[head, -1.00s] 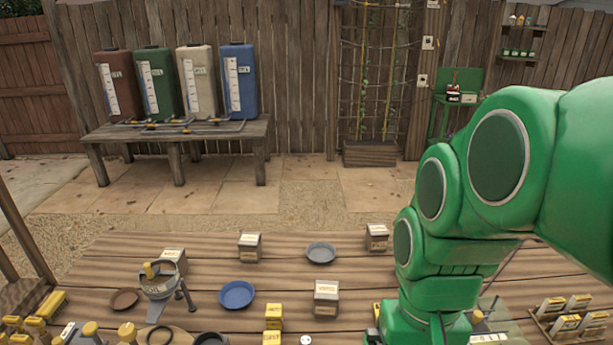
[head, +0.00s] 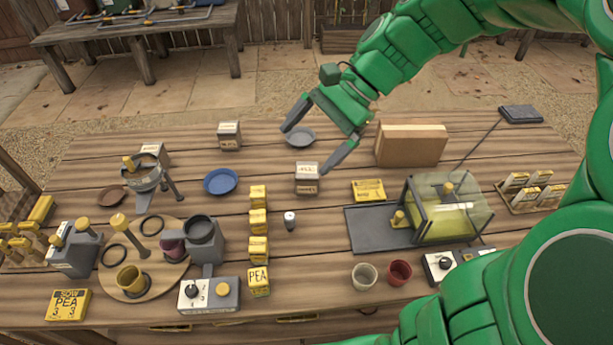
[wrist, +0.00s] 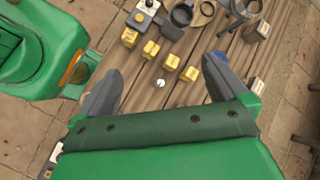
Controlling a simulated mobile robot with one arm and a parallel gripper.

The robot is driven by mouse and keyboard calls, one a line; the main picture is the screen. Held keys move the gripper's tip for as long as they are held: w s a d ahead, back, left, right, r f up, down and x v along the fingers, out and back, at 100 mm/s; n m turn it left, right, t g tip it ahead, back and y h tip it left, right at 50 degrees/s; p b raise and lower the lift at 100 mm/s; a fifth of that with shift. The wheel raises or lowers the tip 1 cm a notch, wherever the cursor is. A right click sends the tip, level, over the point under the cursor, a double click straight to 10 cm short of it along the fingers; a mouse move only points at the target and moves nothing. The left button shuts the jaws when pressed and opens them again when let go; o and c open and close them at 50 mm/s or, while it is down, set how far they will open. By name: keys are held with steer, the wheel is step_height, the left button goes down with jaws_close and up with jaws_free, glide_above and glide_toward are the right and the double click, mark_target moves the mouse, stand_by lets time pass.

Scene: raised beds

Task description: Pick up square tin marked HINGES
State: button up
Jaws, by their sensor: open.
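One tin (head: 307,178) is at the middle, another (head: 229,135) is further back left, and a third (head: 152,153) is partly hidden behind a grey funnel stand. The lettering is too small for me to tell which reads HINGES. My gripper (head: 307,150) is open and empty, above and behind the middle tin, its fingers spread and pointing down-left. In the wrist view my gripper (wrist: 164,64) shows nothing held; the middle tin is not seen there.
A blue dish (head: 221,181) and a grey dish (head: 300,137) lie nearby. A brown box (head: 411,145) and a clear-sided case (head: 447,210) are to the right.

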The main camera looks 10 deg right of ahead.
steer(key=w+d+f+m+t+y, duration=0.1)
steer(key=w+d+m+t+y, duration=0.15)
steer(key=w+m, duration=0.45)
steer(key=w+d+f+m+t+y, duration=0.1)
steer(key=w+d+m+y, duration=0.25)
steer(key=w, duration=0.75)
glide_toward(301, 174)
steer(key=shift+w+a+f+h, duration=0.4)
steer(key=shift+w+a+f, duration=0.35)
steer(key=shift+a+f, duration=0.35)
steer(key=shift+f, duration=0.15)
steer(key=shift+w+x, duration=0.1)
steer(key=shift+x, duration=1.8)
steer(key=shift+w+x, duration=0.15)
steer(key=shift+x, duration=1.7)
steer(key=shift+r, duration=0.2)
steer(key=shift+c, duration=0.5)
steer(key=c, duration=1.2)
